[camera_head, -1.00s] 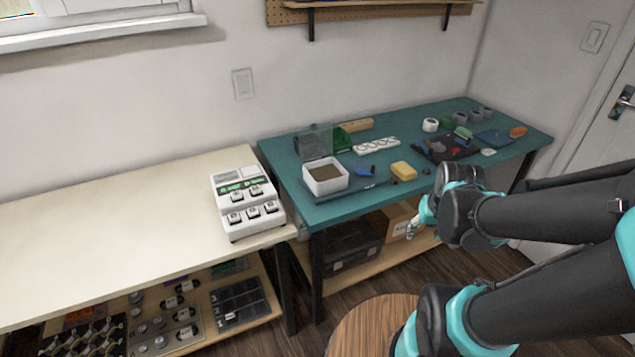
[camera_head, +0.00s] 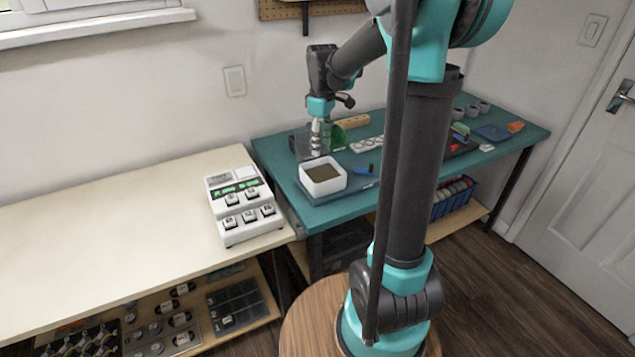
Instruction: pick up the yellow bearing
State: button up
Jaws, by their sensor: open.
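I cannot make out a yellow bearing in the head view. It may be hidden or too small to tell. My gripper (camera_head: 316,151) points down over the left back part of the teal workbench (camera_head: 329,216), in front of a clear bin and behind the white box. It is small here, open, and nothing shows between its fingers. Whether it touches anything below is not clear. My arm hides the middle of the bench.
A white box (camera_head: 336,187) with brown contents stands at the bench's front left, beside a blue item (camera_head: 365,169). A yellowish block (camera_head: 351,122) lies at the back. A white keyed device (camera_head: 244,206) stands on the cream table (camera_head: 120,222). A blue bin (camera_head: 441,210) is on the shelf below.

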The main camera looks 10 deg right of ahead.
aim_at(322, 180)
notch_tip(322, 180, down, 13)
jog(key=shift+d+f, duration=0.1)
jog(key=shift+d, duration=0.05)
dwell(0.4)
grip_shut()
dwell(0.3)
jog(key=shift+r, duration=0.2)
notch_tip(322, 180, up, 20)
dwell(0.5)
jog(key=shift+f, duration=0.1)
